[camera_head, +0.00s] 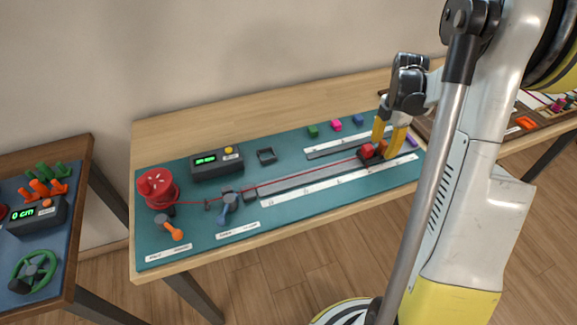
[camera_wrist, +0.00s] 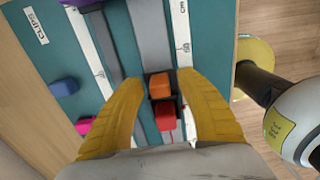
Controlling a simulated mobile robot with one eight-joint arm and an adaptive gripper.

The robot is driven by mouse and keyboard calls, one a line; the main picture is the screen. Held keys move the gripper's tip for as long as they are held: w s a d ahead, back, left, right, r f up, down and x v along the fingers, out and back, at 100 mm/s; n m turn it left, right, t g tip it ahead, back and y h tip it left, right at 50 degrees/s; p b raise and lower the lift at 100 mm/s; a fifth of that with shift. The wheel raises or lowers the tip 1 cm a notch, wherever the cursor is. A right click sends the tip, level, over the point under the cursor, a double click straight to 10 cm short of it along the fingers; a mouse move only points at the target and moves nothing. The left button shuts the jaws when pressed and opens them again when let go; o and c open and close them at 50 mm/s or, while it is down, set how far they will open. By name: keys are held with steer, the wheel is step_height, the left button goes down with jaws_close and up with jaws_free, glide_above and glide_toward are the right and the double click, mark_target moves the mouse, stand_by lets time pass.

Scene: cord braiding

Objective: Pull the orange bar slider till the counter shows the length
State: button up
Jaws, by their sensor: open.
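The slider shows in the wrist view as an orange block (camera_wrist: 160,83) and a red block (camera_wrist: 165,116) on a dark carriage. It sits at the right part of a long grey rail (camera_head: 310,179). My gripper (camera_wrist: 161,86) is open, with one yellow finger on each side of the slider; I cannot tell whether they touch it. In the head view the fingers partly hide the slider, and its red part (camera_head: 367,151) shows. A red cord (camera_head: 300,178) runs from there to the red spool (camera_head: 157,190). The counter (camera_head: 217,164) has lit green digits, too small to read.
A white ruler strip (camera_head: 340,180) runs along the rail. Green (camera_head: 312,131), pink (camera_head: 336,125) and blue (camera_head: 358,119) pieces lie behind it. Blue (camera_head: 228,207) and orange (camera_head: 170,228) levers stand near the front left. Another table (camera_head: 82,205) is at left, its display reading 0 cm.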

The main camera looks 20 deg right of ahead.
steer(key=shift+r+p, duration=2.5)
steer(key=shift+r, duration=1.1)
steer(key=s+a+r+m+t, duration=0.25)
steer(key=a+r+m, duration=0.35)
steer(key=a, duration=0.5)
steer(key=s+a+r+m+t, duration=0.2)
steer(key=s+a+r+m, duration=0.35)
steer(key=a, duration=0.65)
steer(key=s+a+r+m+t, duration=0.1)
steer(key=s+a+m+t, duration=0.1)
steer(key=s+a+m, duration=0.2)
steer(key=a+m, duration=0.2)
steer(key=a, duration=0.1)
steer(key=shift+s+t, duration=0.35)
steer(key=shift+m, duration=0.25)
